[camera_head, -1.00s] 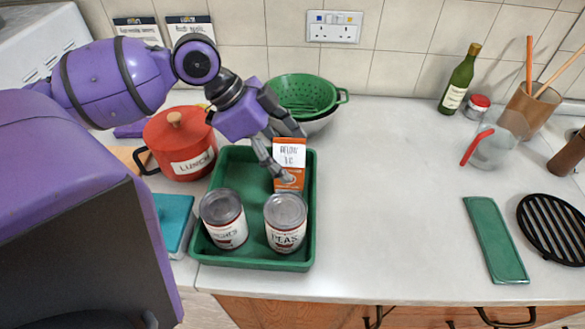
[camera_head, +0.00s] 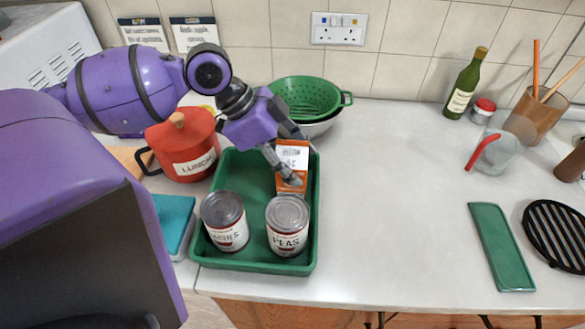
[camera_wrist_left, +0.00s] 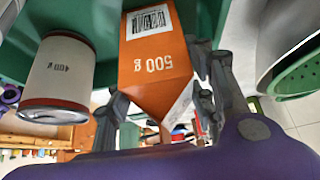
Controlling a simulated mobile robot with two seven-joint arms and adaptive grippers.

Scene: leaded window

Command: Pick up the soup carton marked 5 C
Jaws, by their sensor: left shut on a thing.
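The soup carton (camera_head: 290,153) is orange with a white label. It stands in the green tray (camera_head: 314,215) behind two cans, and its label is too blurred to read surely. In the left wrist view the carton (camera_wrist_left: 155,68) shows "500 g" and a barcode. My left gripper (camera_head: 284,166) comes down from the left and is shut on the carton, with a finger on each side in the wrist view (camera_wrist_left: 158,108). The fingers cover part of the carton in the head view. My right gripper is not in view.
A peas can (camera_head: 288,228) and another can (camera_head: 225,224) stand at the tray's front. A red pot (camera_head: 182,150) is left of the tray. A green colander (camera_head: 303,95) sits behind it. The worktop right of the tray is clear up to a green slab (camera_head: 501,247).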

